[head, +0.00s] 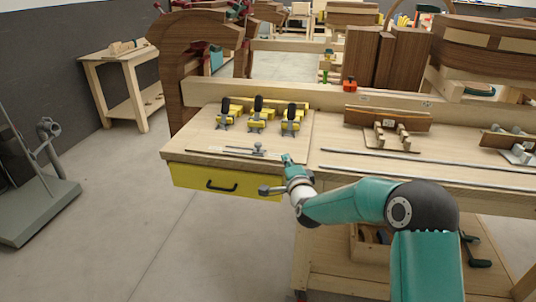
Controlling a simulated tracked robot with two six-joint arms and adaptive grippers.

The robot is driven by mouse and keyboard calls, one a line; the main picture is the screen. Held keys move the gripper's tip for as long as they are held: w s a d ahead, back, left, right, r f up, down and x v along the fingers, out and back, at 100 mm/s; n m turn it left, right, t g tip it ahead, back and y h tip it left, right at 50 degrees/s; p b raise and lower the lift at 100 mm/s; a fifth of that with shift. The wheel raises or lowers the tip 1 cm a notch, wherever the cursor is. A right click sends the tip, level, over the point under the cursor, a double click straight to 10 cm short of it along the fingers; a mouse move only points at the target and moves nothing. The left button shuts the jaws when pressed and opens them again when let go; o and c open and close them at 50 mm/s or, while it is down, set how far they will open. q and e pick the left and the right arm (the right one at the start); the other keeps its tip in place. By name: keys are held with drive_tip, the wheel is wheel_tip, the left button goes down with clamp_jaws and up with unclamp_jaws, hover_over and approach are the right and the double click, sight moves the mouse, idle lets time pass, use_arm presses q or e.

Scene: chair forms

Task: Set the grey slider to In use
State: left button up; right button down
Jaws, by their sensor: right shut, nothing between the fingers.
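A small grey slider (258,150) sits on a thin grey rail on the light wooden board at the left end of the workbench. It is toward the right part of the rail. Any label such as "In use" is too small to read. My right gripper (287,159) is shut and empty. It is at the near edge of the board, just right of and nearer than the slider. I cannot tell whether it touches the rail's end. My left gripper is not in view.
Several yellow clamps with black handles (257,113) stand behind the slider. A yellow drawer (228,183) with a black handle is below the board. Long metal bars (420,159) and a wooden fixture (388,118) lie to the right. The board left of the slider is mostly clear.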

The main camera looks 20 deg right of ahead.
sight(267, 157)
drive_tip(key=shift+w+f, duration=0.1)
idle(0.3)
drive_tip(key=p+x, duration=0.4)
drive_tip(key=x, duration=0.5)
drive_tip(key=shift+w, duration=0.3)
drive_tip(key=a, duration=0.1)
drive_tip(key=w+a+p, duration=0.1)
drive_tip(key=p, duration=0.1)
drive_tip(key=shift+w+a+f, duration=0.25)
drive_tip(key=shift+w+a, duration=0.05)
drive_tip(key=shift+a, duration=0.1)
drive_tip(key=shift+w+a+f, duration=0.15)
drive_tip(key=shift+a+f, duration=0.05)
drive_tip(key=shift+a, duration=0.1)
